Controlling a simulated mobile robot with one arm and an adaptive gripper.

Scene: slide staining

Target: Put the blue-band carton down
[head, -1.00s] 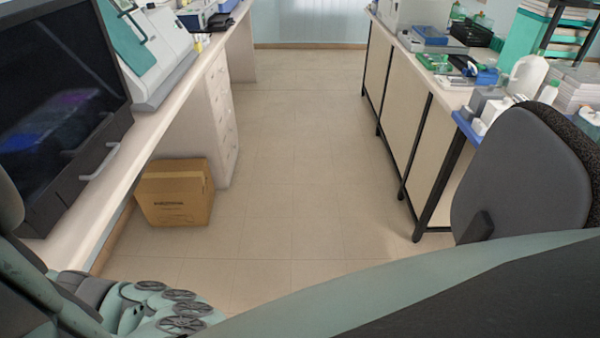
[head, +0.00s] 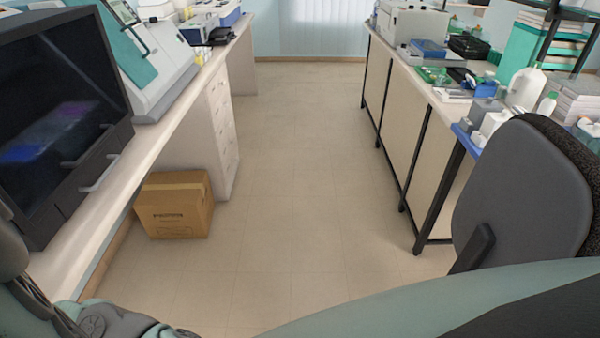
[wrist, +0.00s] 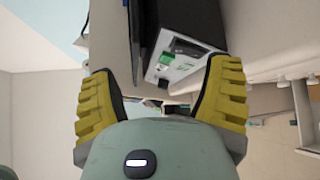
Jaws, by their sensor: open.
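My gripper (wrist: 163,68) shows in the wrist view with its two yellow ribbed fingers spread wide. It is open, and nothing is held between the fingers. I do not see a carton with a blue band in either view. A dark and white boxy instrument (wrist: 188,45) with green labels shows beyond the fingers, apart from them. My gripper is not visible in the head view; only parts of my own arm and body show along the bottom.
The right bench (head: 436,164) carries lab items. A grey chair (head: 520,195) stands front right. The aisle floor (head: 300,180) is clear.

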